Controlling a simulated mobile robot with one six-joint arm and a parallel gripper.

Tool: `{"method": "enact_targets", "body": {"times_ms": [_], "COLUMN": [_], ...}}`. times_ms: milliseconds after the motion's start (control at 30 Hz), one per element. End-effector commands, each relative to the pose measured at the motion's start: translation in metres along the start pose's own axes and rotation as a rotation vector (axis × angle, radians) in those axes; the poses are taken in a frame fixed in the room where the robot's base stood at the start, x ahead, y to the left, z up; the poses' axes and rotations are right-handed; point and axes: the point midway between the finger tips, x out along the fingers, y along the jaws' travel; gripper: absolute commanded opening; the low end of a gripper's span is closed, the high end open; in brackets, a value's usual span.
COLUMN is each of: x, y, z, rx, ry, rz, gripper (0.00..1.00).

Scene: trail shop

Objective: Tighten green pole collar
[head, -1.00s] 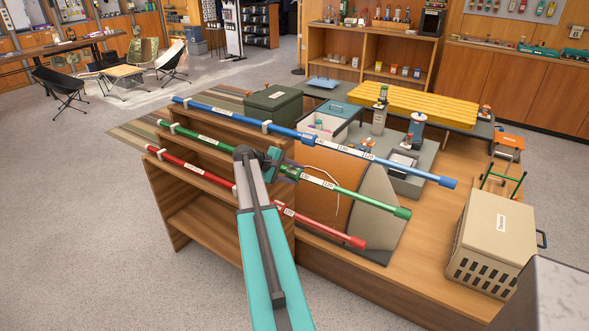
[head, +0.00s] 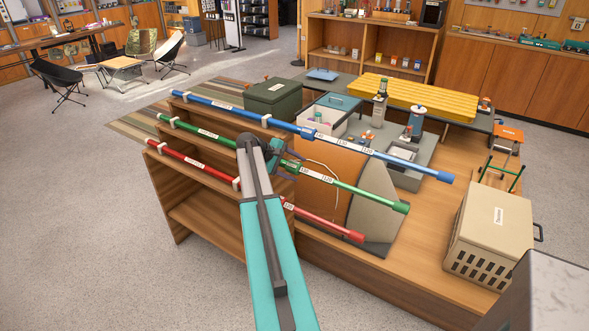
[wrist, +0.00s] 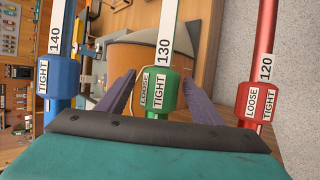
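The green pole (head: 370,192) lies on a wooden rack between a blue pole (head: 390,164) and a red pole (head: 325,226). Its green collar (wrist: 155,97) carries LOOSE and TIGHT labels, with TIGHT nearer the middle of the collar's visible face; the pole reads 130 just beyond. In the wrist view my gripper (wrist: 160,75) is open, with one purple finger on each side of the green collar and visible gaps between. In the head view my arm's end partly hides the collar (head: 291,166).
The blue collar (wrist: 61,82) and red collar (wrist: 257,100) flank the fingers on neighbouring poles. A labelled beige crate (head: 492,232) stands on the wooden counter at right. A dark green box (head: 275,97) and white bin (head: 322,122) stand behind the poles.

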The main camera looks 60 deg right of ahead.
Motion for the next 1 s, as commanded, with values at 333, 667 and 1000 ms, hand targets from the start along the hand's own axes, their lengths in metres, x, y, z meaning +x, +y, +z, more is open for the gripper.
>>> {"method": "enact_targets", "body": {"times_ms": [333, 667, 1000], "x": [-0.004, -0.037, -0.092], "y": [-0.001, -0.002, -0.001], "z": [0.0, -0.001, -0.001], "rx": [-0.001, -0.001, 0.0], "ry": [0.001, 0.003, 0.002], "rz": [0.001, 0.002, 0.001], "gripper": [0.6, 0.6, 0.6]}}
